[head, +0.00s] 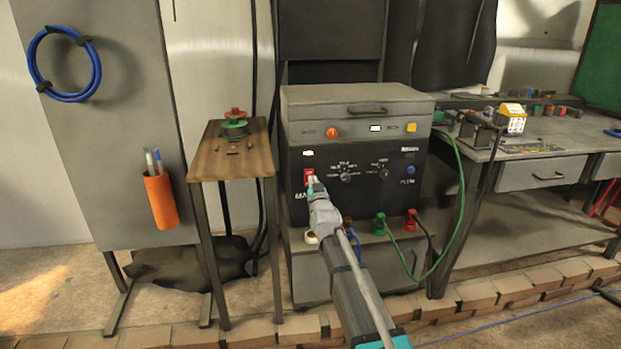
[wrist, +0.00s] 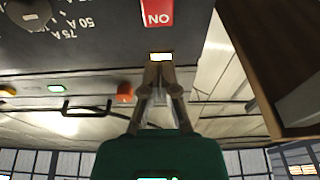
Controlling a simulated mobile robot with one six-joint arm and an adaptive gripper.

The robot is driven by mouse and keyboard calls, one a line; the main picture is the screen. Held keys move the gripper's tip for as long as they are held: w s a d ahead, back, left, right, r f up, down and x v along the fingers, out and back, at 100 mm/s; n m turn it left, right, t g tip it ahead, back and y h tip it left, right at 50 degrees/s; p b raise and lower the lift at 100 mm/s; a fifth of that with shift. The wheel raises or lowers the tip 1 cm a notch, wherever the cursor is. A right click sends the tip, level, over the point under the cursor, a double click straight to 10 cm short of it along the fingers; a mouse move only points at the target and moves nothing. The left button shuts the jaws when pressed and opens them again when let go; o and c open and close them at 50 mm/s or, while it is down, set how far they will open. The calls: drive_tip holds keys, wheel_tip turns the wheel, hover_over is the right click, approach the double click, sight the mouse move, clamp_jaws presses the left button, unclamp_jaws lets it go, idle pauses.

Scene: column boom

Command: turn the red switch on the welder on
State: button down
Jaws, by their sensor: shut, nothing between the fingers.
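The grey and black welder (head: 355,215) stands in the middle of the head view. Its red switch (head: 308,175) is on the left of the black front panel. In the upside-down wrist view, the red switch (wrist: 158,12) shows the word ON and is cut off by the top edge. A lit white lamp (head: 308,153) sits above it on the panel. My gripper (head: 314,182) is shut and empty, with its tips close to the switch. In the wrist view my gripper (wrist: 160,68) points toward the lit lamp (wrist: 161,57). I cannot tell whether it touches anything.
Two dials (head: 346,176) sit right of the switch. Green and red cable plugs (head: 379,223) stick out low on the welder. A small wooden-topped table (head: 205,165) stands close on the left, and a workbench (head: 540,143) on the right. Bricks (head: 480,292) line the floor in front.

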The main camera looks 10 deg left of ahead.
drive_tip(key=s+d+r+p, duration=0.1)
drive_tip(key=s+d, duration=0.1)
drive_tip(key=s, duration=0.6)
drive_tip(key=shift+r, duration=0.2)
drive_tip(key=shift+d, duration=0.15)
drive_tip(key=s+d+f+m+g+h, duration=0.1)
drive_tip(key=s+d+f+g+h, duration=0.1)
drive_tip(key=s+d+f+g, duration=0.45)
drive_tip(key=s+d+f+g+h, duration=0.2)
drive_tip(key=s+d+f+g, duration=0.15)
drive_tip(key=d+f, duration=0.45)
drive_tip(key=s+d+f+m+g+h, duration=0.1)
drive_tip(key=s+d+f+g, duration=0.15)
drive_tip(key=s, duration=0.45)
drive_tip(key=s+d+f+g+p, duration=0.1)
drive_tip(key=s+d+f+g, duration=0.1)
drive_tip(key=s+d+g, duration=0.35)
drive_tip(key=s+d+f+m+g+h, duration=0.1)
drive_tip(key=s+f, duration=0.1)
drive_tip(key=s, duration=0.6)
wheel_tip(320, 180, up, 30)
drive_tip(key=p, duration=3)
drive_tip(key=shift+w+d, duration=0.15)
drive_tip(key=shift+d, duration=0.1)
